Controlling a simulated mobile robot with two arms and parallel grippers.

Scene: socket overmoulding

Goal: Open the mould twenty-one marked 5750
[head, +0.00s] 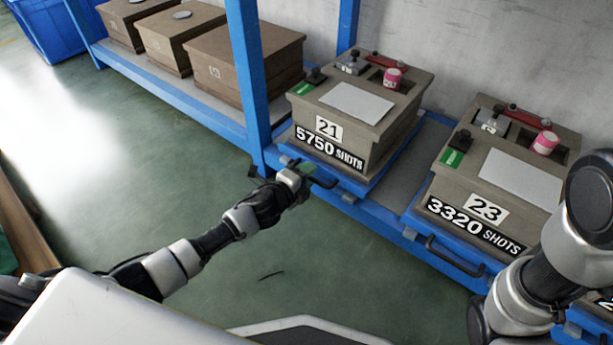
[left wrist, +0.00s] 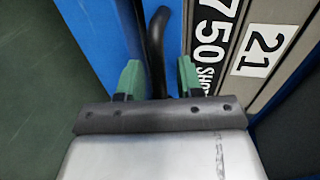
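Mould 21 (head: 345,155), a grey-brown box marked "5750 SHOTS", sits on a blue sliding tray on the blue rack. A black bar handle (head: 325,184) sticks out at the tray's front, below the label. My left gripper (head: 307,172) is at this handle. In the left wrist view, the green fingers of my left gripper (left wrist: 158,78) stand apart, one on each side of the black handle (left wrist: 156,45), with gaps showing. The mould's label (left wrist: 215,45) shows beside it. My right arm shows at the right of the head view, but its gripper does not.
Mould 23 (head: 490,190), marked "3320 SHOTS", stands to the right with its own black handle (head: 455,257). Several brown boxes (head: 245,65) sit on the rack to the left. A blue upright (head: 249,85) stands close left of mould 21. The green floor (head: 110,150) in front is mostly clear.

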